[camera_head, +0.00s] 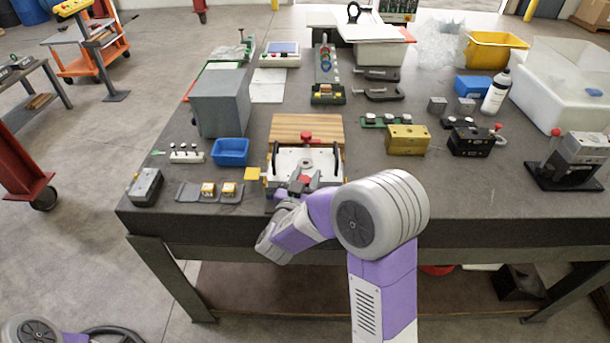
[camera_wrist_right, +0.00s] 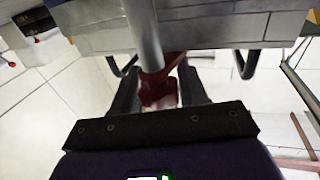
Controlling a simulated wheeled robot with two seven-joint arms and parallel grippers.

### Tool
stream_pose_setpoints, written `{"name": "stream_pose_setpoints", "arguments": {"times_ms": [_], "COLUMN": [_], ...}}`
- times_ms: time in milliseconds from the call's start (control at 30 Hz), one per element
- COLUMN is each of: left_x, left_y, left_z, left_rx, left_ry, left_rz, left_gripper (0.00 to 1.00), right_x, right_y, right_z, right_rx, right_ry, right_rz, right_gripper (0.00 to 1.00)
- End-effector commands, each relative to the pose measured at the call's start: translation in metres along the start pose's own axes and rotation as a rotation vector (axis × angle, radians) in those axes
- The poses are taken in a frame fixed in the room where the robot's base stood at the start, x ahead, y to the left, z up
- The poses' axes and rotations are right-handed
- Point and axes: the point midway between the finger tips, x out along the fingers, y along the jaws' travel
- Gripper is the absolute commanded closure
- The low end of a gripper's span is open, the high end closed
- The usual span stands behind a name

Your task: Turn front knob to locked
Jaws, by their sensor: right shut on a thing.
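A white fixture plate (camera_head: 285,158) with black handles sits at the front middle of the table. A red knob (camera_head: 306,137) stands at its back edge. The front knob (camera_head: 305,179) is red and partly hidden by my right gripper (camera_head: 297,188), which reaches in at the fixture's front side. In the right wrist view, the front knob (camera_wrist_right: 160,92) sits between the two dark fingers of my right gripper (camera_wrist_right: 158,98), which is shut on it. A grey rod crosses in front of the knob there. I cannot read its lock position. My left gripper is not in view.
A wooden board (camera_head: 306,125) lies behind the fixture. A blue bin (camera_head: 230,152) and a dark tray with small yellow blocks (camera_head: 208,190) are to its left. A brass block (camera_head: 407,139) is to the right. The table front right of my arm is clear.

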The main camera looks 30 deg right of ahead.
Motion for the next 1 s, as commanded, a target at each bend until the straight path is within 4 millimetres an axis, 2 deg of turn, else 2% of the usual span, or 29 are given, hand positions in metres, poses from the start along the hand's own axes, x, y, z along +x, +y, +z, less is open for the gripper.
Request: {"name": "stream_pose_setpoints", "arguments": {"times_ms": [400,1000], "left_x": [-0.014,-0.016], "left_y": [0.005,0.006], "left_z": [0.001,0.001], "left_rx": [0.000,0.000], "left_ry": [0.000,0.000], "left_rz": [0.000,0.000], "left_gripper": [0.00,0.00], "right_x": [0.000,0.000], "right_y": [0.003,0.005], "right_z": [-0.001,-0.001], "right_rx": [0.003,0.005], "right_ry": [0.000,0.002], "right_rz": [0.246,0.307], "right_gripper": [0.88,0.88]}}
